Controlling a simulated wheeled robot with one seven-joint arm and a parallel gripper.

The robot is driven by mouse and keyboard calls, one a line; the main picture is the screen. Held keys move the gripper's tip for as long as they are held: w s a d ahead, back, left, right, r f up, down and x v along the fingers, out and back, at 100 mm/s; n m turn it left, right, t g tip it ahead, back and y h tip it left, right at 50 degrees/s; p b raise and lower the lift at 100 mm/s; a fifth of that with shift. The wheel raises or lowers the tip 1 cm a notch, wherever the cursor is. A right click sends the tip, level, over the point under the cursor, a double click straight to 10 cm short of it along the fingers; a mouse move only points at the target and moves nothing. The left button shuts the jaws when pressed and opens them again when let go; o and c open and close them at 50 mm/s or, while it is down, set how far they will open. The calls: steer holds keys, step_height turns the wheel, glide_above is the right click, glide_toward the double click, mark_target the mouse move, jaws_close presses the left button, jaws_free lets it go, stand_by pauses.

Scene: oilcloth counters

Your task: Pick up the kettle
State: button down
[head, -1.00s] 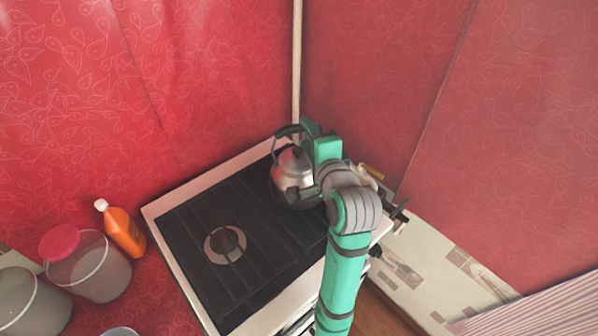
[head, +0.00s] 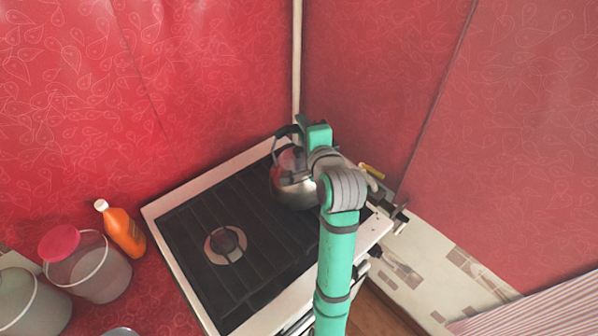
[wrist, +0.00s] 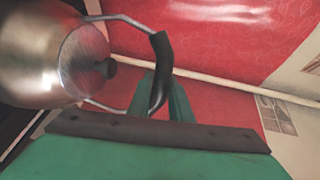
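The kettle (head: 292,190) is a rounded silver metal one with a dark looped handle. It stands upright on the back right part of the stove top, partly covered by my arm in the head view. In the wrist view its body (wrist: 35,50) fills the upper left, and the dark handle grip (wrist: 161,62) curves down near the middle. My gripper (wrist: 163,92) is at the handle, with a green finger showing on each side of the grip's lower part. I cannot tell whether the fingers press on it. In the head view the fingers are hidden.
The black stove top (head: 205,250) has a bare burner at the front left. An orange bottle (head: 122,232) and a clear container with a pink lid (head: 88,266) stand to its left. Red patterned walls (head: 390,80) close in behind and right of the kettle.

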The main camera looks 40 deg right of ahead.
steer(key=shift+w, duration=0.1)
stand_by(0.5)
steer(key=shift+w+a, duration=0.1)
steer(key=shift+a, duration=0.15)
steer(key=shift+s+d, duration=0.3)
steer(key=shift+d, duration=0.15)
steer(key=shift+f, duration=0.1)
steer(key=shift+a, duration=0.1)
